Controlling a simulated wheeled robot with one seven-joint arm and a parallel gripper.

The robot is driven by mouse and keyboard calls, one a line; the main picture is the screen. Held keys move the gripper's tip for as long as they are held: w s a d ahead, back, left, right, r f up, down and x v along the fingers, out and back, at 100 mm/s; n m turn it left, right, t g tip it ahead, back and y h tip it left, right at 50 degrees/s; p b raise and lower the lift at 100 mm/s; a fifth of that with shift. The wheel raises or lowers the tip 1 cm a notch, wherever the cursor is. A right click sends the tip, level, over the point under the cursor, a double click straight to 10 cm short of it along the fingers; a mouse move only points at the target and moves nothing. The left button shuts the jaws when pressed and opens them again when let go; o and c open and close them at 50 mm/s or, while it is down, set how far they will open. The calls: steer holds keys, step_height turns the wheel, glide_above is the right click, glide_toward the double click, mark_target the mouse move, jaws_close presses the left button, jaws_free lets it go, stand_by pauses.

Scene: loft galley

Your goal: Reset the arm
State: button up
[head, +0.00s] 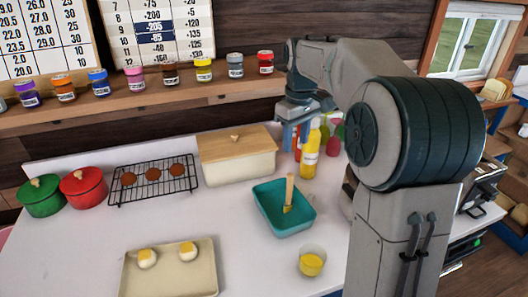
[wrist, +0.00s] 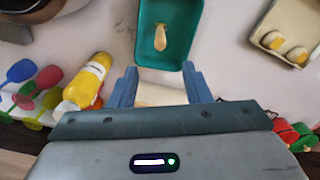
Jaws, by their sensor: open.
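My arm reaches over the counter in the head view. My gripper (head: 296,135) has blue fingers and hangs above the back of the counter, beside the yellow bottle (head: 311,155) and the lidded cream box (head: 236,160). In the wrist view, my gripper (wrist: 161,88) has its two blue fingers wide apart, with no object gripped. A pale surface, probably the box, shows below between them. The teal tray (wrist: 143,40) lies just beyond the fingertips with a brush (wrist: 160,38) in it. The yellow bottle also shows in the wrist view (wrist: 86,82), left of the fingers.
A cream tray with two buns (head: 170,284) and a small yellow-filled cup (head: 311,262) stand in front. A cooling rack (head: 153,180), red pot (head: 84,187) and green pot (head: 40,196) are at left. A shelf of jars (head: 130,103) runs behind.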

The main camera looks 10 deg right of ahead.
steer(key=s+f+m+t, duration=0.1)
steer(key=s+f+m, duration=0.2)
steer(key=s, duration=0.9)
steer(key=s+f+m+t, duration=0.2)
steer(key=s+f+m, duration=0.1)
steer(key=s, duration=1)
steer(key=shift+s+a+f+m, duration=0.2)
steer(key=shift+f+m, duration=0.1)
steer(key=shift+f, duration=0.4)
